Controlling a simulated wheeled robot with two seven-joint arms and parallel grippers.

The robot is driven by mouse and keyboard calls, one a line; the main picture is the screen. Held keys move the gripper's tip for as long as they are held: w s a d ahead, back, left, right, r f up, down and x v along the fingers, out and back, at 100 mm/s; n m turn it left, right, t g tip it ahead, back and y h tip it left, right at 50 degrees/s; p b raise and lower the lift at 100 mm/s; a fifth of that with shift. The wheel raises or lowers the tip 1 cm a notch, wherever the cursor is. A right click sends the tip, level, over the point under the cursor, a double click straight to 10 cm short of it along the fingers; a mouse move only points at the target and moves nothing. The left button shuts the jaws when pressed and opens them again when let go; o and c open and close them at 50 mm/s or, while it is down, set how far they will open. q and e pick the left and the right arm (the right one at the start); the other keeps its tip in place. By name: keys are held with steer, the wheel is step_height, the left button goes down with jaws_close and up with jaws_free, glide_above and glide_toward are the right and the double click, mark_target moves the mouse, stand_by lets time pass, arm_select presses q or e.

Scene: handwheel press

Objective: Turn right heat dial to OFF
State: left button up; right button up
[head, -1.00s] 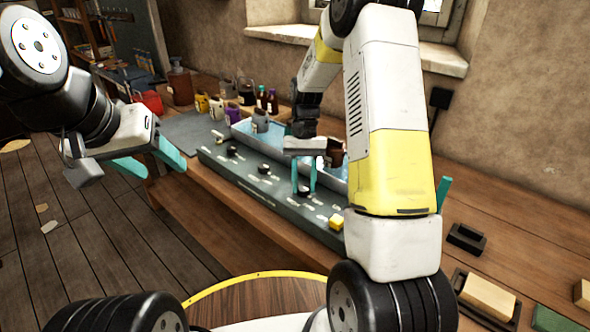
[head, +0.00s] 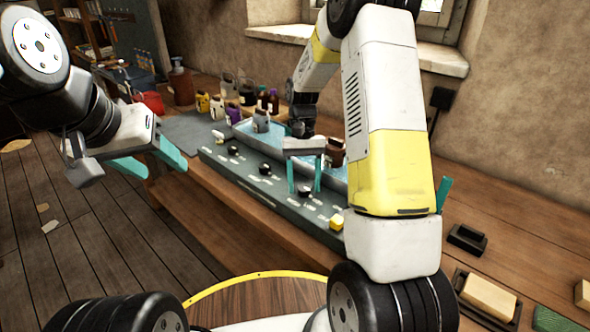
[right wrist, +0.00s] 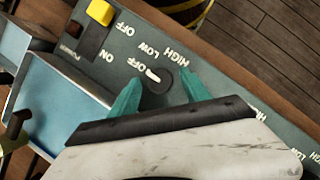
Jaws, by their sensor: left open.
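The right heat dial (right wrist: 157,86) is a dark round knob with a white pointer on the grey-green panel (right wrist: 220,80). My right gripper (right wrist: 161,76) is open, with one teal finger on each side of the dial and small gaps visible. In the head view this right gripper (head: 304,184) stands over the dial (head: 304,190). My left gripper (head: 165,165) is open and empty, left of the bench.
A yellow switch (head: 336,223) sits near the panel's right end. Further dials (head: 264,169) lie to the left. Blue-lined troughs (head: 280,140) with jugs stand behind the panel. My right arm hides part of the bench.

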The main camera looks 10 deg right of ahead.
steer(key=shift+r, duration=0.1)
steer(key=v, duration=0.7)
steer(key=shift+w+r, duration=0.2)
steer(key=shift+r, duration=0.05)
steer(key=s+r+n+t+y, duration=0.1)
steer(key=s+r+t, duration=0.4)
steer(key=s+r, duration=0.65)
steer(key=s+r+t, duration=0.3)
steer(key=s+t, duration=0.2)
steer(key=s, duration=0.4)
steer(key=shift+s+a+r+n+t+y, duration=0.3)
steer(key=shift+s+a+r+n+y, duration=0.05)
steer(key=shift+s+r+n+y, duration=0.05)
